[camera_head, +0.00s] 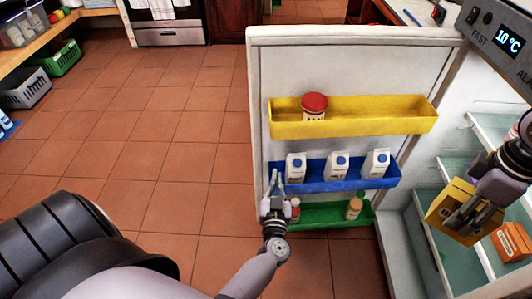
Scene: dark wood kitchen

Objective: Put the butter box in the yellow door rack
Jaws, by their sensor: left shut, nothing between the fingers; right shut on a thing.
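The yellow door rack (355,126) is the top rack on the inside of the open fridge door. A jar with a red lid (314,106) stands in its left part, and the rest of it is bare. My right gripper (456,218) is shut on a yellow box, taken as the butter box (452,196), in front of the fridge shelves at the right. The gripper's fingers cover part of the box. My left gripper (276,183) is shut and empty at the left end of the blue rack, below the yellow one.
The blue rack (330,183) holds several white cartons. The green rack (320,220) below holds small bottles. An orange box (512,241) sits on a fridge shelf beside the held box. The tiled floor (170,150) left of the door is clear.

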